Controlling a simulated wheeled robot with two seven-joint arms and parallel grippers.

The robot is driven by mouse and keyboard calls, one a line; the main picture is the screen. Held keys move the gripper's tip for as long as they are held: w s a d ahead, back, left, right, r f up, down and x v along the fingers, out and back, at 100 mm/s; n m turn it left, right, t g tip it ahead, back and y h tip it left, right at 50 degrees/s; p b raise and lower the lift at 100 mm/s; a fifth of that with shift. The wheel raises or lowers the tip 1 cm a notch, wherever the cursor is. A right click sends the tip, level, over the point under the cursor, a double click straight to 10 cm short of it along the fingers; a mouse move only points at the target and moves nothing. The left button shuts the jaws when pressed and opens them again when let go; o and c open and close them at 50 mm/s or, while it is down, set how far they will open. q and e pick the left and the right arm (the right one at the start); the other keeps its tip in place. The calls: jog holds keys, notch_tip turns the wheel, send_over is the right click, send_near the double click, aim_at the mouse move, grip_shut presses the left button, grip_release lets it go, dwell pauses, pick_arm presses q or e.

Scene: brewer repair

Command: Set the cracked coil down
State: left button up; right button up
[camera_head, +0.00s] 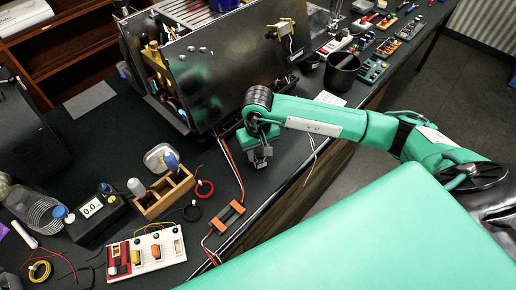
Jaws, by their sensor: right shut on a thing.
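My right gripper (262,160) hangs fingers-down above the dark bench top, just in front of the open brewer (225,72). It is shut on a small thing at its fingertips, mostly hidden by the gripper. That thing looks like a small grey piece, and I take it to be the cracked coil; I cannot make out a crack. I cannot tell whether it touches the bench. My left gripper is not in view.
An orange block (230,217) with red leads lies nearer. A dark cup (342,72) stands behind right.

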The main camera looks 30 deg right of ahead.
aim_at(258, 154)
jog(key=shift+f+b, duration=0.2)
jog(key=shift+b, duration=0.15)
jog(key=o, duration=1)
jog(key=shift+r, duration=0.1)
jog(key=shift+r+p, duration=0.2)
jog(key=shift+p, duration=0.15)
jog(key=shift+w+r+b, duration=0.1)
jog(key=shift+r+b, duration=0.1)
jog(key=shift+b, duration=0.1)
notch_tip(258, 154, up, 12)
jog(key=b, duration=0.4)
jog(key=shift+f, duration=0.25)
